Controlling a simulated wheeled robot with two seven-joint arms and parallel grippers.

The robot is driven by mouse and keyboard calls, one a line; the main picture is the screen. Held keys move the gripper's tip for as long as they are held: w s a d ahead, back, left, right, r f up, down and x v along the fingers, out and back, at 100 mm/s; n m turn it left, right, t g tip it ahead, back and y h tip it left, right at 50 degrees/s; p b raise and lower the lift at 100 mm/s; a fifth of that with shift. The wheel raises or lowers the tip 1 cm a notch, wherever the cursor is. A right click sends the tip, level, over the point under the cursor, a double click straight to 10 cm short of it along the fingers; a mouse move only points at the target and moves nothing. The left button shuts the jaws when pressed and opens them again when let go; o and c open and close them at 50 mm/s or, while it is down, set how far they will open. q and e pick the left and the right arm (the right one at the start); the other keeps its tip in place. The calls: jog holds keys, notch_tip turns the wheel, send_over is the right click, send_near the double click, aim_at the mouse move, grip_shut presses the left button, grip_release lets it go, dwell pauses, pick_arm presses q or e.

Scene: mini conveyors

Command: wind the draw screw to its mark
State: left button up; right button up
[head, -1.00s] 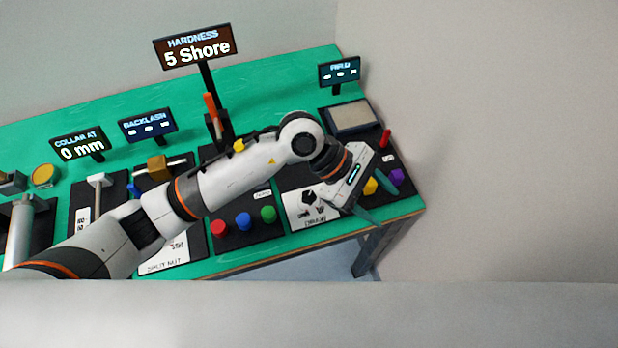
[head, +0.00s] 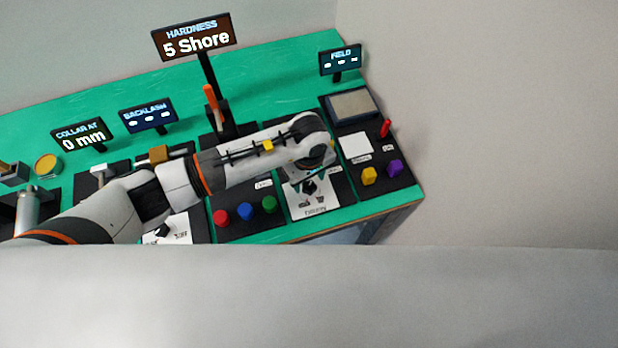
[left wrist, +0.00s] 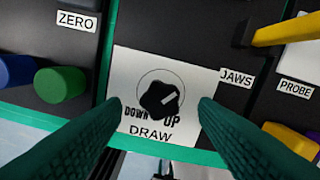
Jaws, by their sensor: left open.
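The draw screw's black knob (left wrist: 161,100) sits on a white plate (left wrist: 200,75) lettered DOWN, UP and DRAW in the left wrist view. A pale pointer bar on the knob slants to the upper right, and a thin circle is drawn around it. My left gripper (left wrist: 155,114) is open above the plate, with one green finger on each side of the knob and nothing between them. Whether the fingertips are down at knob height I cannot tell. In the head view the plate (head: 322,203) is partly hidden by my left arm. My right gripper is not in view.
Red (head: 221,217), blue (head: 243,222) and green (head: 269,204) knobs stand left of the plate. Yellow (head: 368,175) and purple (head: 394,167) knobs stand right. A sign reads HARDNESS 5 Shore (head: 195,38). Another reads COLLAR AT 0 mm (head: 82,134).

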aim_at(309, 188)
pick_arm(q)
jog(key=shift+f, duration=1.25)
